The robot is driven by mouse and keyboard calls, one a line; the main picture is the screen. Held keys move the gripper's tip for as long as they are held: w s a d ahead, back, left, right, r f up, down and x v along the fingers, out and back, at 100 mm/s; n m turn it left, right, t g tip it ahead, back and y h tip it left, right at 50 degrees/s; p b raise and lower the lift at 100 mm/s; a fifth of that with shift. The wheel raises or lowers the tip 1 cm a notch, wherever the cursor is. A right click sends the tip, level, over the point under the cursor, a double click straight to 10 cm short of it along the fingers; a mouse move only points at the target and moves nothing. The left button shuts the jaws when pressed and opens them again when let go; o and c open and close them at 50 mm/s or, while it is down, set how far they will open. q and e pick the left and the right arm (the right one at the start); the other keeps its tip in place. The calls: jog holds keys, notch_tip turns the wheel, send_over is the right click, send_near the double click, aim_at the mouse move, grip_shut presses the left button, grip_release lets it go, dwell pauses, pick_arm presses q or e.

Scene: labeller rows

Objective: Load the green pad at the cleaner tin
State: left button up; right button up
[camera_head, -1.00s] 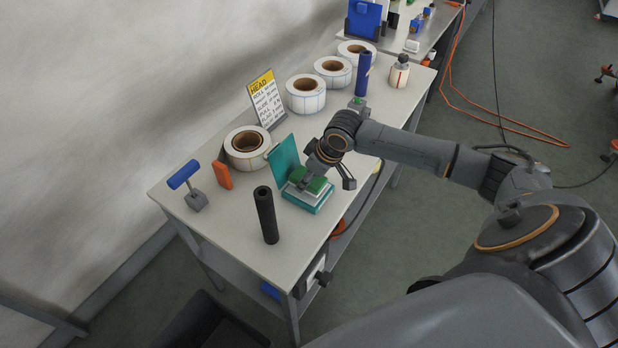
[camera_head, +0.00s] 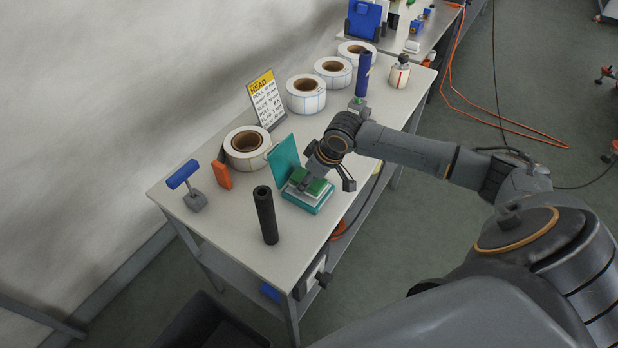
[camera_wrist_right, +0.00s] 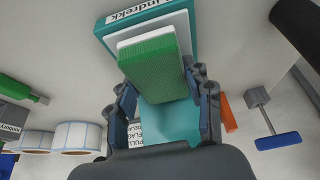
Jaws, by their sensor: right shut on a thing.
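The green pad (camera_head: 316,187) is at the open teal tin (camera_head: 304,205), over a white layer inside the tin's rim. My right gripper (camera_head: 305,184) is above the tin and shut on the pad. In the right wrist view the pad (camera_wrist_right: 150,58) shows between and beyond the fingers of my right gripper (camera_wrist_right: 163,100). The tin (camera_wrist_right: 193,25) lies behind it there, with part of a name on its edge. The tin's teal lid (camera_head: 284,162) stands raised on its far left side. I cannot tell whether the pad presses on the white layer. My left gripper is out of view.
A black cylinder (camera_head: 265,215) stands close to the tin. An orange block (camera_head: 222,175), a blue-handled tool (camera_head: 186,184) and a label roll (camera_head: 246,149) stand to the left. More rolls (camera_head: 306,94) and a sign (camera_head: 266,100) line the back.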

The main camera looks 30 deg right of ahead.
jog(key=shift+f, duration=0.45)
jog(key=shift+p, duration=0.35)
dwell(1.6)
jog(key=shift+s+f+p, duration=0.3)
jog(key=shift+p, duration=0.15)
dwell(2.0)
jog(key=shift+w+r+p, duration=0.15)
jog(key=shift+r+p, duration=0.75)
jog(key=shift+p, duration=0.15)
notch_tip(320, 180, up, 6)
jog(key=p, duration=0.6)
jog(key=shift+w+f, duration=0.1)
jog(key=shift+w, duration=0.05)
